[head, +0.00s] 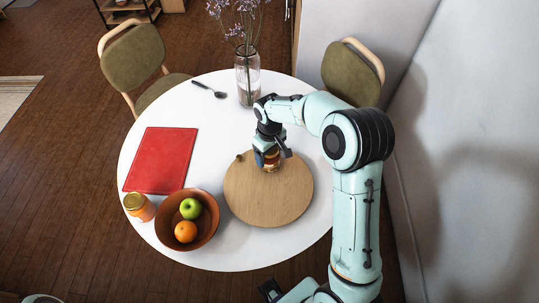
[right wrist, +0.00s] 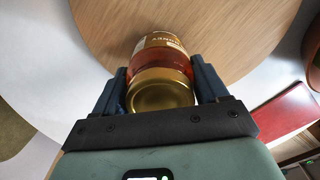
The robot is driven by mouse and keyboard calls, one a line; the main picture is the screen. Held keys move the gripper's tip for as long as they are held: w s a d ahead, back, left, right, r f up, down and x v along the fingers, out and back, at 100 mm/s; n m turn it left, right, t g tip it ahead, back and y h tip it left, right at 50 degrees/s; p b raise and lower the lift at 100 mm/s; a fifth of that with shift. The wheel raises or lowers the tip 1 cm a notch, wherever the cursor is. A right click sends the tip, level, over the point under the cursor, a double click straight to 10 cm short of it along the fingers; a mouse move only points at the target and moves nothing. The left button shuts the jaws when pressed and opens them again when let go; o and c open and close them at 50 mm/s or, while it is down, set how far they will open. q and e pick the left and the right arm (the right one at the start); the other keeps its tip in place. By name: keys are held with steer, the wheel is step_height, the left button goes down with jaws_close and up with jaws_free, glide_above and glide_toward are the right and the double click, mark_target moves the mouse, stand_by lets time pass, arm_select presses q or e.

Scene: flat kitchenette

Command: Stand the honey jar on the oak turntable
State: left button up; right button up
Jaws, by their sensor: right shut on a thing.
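The honey jar (head: 271,166), with amber glass, a pale label and a gold lid, is in my right gripper (head: 268,152). In the right wrist view the jar (right wrist: 162,82) sits between the two dark fingers, its lid toward the camera. The gripper is shut on it. The jar is over the upper part of the round oak turntable (head: 268,200), roughly upright. I cannot tell whether its base touches the wood, which also fills the top of the right wrist view (right wrist: 225,30).
A small brown knob-like thing (head: 239,157) is at the turntable's upper left edge. A wooden bowl (head: 212,222) with fruit, an orange jar (head: 139,207), a red mat (head: 160,160), a spoon (head: 209,89) and a glass vase (head: 247,80) stand around it. The turntable's lower part is clear.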

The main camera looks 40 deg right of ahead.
steer(key=shift+f, duration=0.45)
steer(key=shift+f, duration=0.2)
steer(key=o, duration=1.5)
steer(key=shift+r, duration=0.15)
steer(key=shift+r, duration=0.4)
step_height(320, 180, up, 11)
steer(key=shift+r+p, duration=0.2)
steer(key=shift+p, duration=0.35)
